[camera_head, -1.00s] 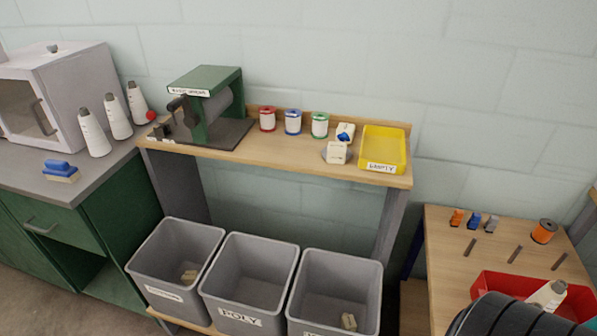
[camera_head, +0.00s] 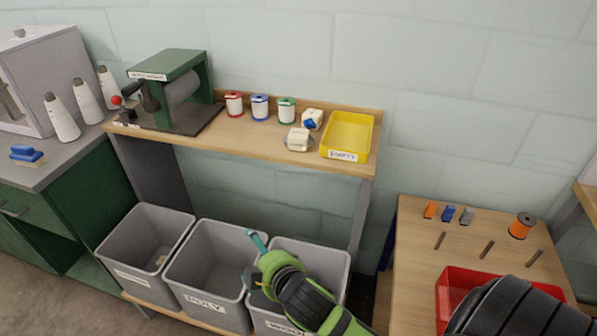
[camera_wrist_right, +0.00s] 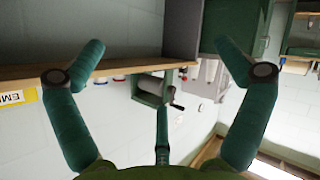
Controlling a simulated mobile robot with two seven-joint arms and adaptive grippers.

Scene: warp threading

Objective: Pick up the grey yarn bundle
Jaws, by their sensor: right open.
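The grey yarn bundle (camera_head: 467,217) is a small grey piece on the wooden table at the right. It lies to the right of a blue bundle (camera_head: 448,213) and an orange bundle (camera_head: 430,210). My right gripper (camera_head: 254,256) is over the grey bins, well to the left of the grey bundle. Its green fingers are spread and empty; they also show in the right wrist view (camera_wrist_right: 160,62). The grey bundle does not show in the wrist view. My left gripper is in neither view.
The wooden table (camera_head: 415,270) also holds an orange spool (camera_head: 521,226) and a red tray (camera_head: 455,283), partly hidden by my dark arm part. A shelf (camera_head: 230,143) with spools and a yellow tray (camera_head: 325,150) stands above several grey bins (camera_head: 185,275).

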